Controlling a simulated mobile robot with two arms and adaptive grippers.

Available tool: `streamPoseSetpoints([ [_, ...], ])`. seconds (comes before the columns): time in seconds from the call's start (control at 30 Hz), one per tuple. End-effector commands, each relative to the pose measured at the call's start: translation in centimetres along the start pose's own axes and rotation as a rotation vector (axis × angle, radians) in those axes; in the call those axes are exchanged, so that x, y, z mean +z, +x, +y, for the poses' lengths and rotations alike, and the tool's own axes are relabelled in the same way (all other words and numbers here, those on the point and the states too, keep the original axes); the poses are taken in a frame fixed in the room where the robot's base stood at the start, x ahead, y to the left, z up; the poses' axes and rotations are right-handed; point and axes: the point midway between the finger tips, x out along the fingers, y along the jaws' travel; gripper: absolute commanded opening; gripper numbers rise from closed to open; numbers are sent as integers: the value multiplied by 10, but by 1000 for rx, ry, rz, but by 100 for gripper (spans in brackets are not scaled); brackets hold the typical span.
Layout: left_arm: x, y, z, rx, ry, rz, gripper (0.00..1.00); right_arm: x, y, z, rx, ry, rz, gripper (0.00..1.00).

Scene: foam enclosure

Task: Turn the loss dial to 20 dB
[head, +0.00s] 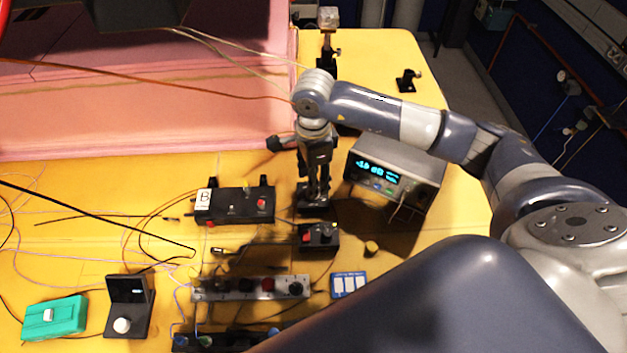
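A grey meter (395,178) with a lit cyan display stands right of centre. The display seems to read about -10 dB, but the digits are small. I cannot tell which knob is the loss dial. A small black box with a red knob (319,238) sits left of and in front of the meter. A silver strip with several dark and red knobs (250,287) lies nearer me. My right gripper (314,190) points down, left of the meter and behind the black box. Its fingers look close together, but their gap is unclear. My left gripper is not in view.
A black box marked B (234,205) lies left of my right gripper. A black stand with a white knob (130,306) and a green case (54,318) are at front left. Loose fibres cross the yellow table. Pink foam (150,105) walls the back left.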

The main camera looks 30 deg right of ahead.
Motion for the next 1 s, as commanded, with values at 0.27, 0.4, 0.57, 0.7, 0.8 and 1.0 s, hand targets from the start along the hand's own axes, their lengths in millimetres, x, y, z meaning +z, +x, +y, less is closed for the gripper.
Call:
streamPoseSetpoints([
  [0.27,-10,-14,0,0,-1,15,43,0,34,1,2,1,-1,43],
  [0.4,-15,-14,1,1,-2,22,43,0,40,0,0,1,0,43],
  [0.57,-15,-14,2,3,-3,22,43,0,40,0,-1,1,0,43],
  [0.7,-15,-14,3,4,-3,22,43,0,40,0,-1,1,0,25],
  [0.8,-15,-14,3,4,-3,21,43,0,40,0,-1,1,0,2],
  [1.0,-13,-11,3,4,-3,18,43,0,41,0,-1,9,0,0],
])
